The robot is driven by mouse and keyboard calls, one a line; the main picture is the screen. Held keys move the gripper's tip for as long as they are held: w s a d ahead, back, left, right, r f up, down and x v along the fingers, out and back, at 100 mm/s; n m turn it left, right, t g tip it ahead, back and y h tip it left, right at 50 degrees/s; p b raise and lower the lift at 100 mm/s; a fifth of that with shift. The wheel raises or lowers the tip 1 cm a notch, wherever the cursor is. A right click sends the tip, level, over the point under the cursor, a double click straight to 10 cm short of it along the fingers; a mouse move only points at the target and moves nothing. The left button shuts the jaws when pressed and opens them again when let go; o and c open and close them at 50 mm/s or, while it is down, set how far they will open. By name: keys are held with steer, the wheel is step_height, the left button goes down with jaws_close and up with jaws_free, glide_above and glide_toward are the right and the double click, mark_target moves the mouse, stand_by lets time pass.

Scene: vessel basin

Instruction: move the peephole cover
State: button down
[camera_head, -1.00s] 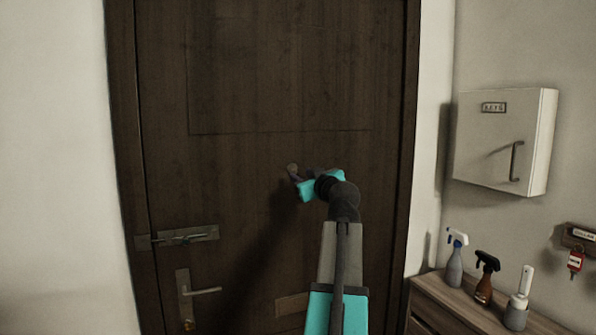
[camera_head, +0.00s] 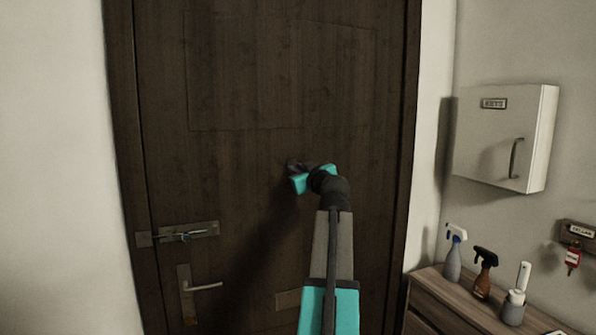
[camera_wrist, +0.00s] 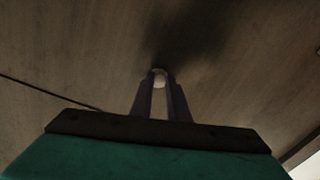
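The peephole cover is a small pale round piece on the dark wooden door (camera_head: 240,90). In the wrist view the peephole cover (camera_wrist: 160,77) shows between the tips of my two dark fingers. In the head view it is hidden by my gripper. My gripper (camera_head: 292,168) is at the middle of the door, just below the upper panel. In the wrist view my gripper (camera_wrist: 160,84) has its fingers close together, one on each side of the cover, and looks shut on it. The exact contact is dark and hard to see.
A latch (camera_head: 190,233) and a door handle (camera_head: 205,287) are on the door's left side. A white key box (camera_head: 505,138) hangs on the right wall. Spray bottles (camera_head: 454,252) stand on a wooden cabinet (camera_head: 450,295) at lower right. The door around my gripper is clear.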

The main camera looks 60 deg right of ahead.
steer(key=shift+m, duration=0.3)
steer(key=m, duration=0.2)
steer(key=a+m+b, duration=0.1)
steer(key=m, duration=0.1)
steer(key=w+m, duration=0.1)
steer(key=m, duration=0.1)
steer(key=shift+w+a+r+m+b, duration=0.1)
steer(key=shift+a+r+m+b, duration=0.2)
steer(key=shift+r+m, duration=0.1)
steer(key=m, duration=0.2)
steer(key=r+m+p, duration=0.1)
steer(key=m, duration=0.1)
steer(key=shift+w+a, duration=0.2)
steer(key=shift+a, duration=0.1)
steer(key=shift+w+a+r+m+p, duration=0.1)
steer(key=shift+r+m+p, duration=0.25)
steer(key=shift+m, duration=0.6)
steer(key=shift+w+a+r+m+p, duration=0.1)
steer(key=shift+m+p, duration=0.3)
steer(key=shift+m, duration=0.55)
steer(key=c, duration=1.7)
jaws_free()
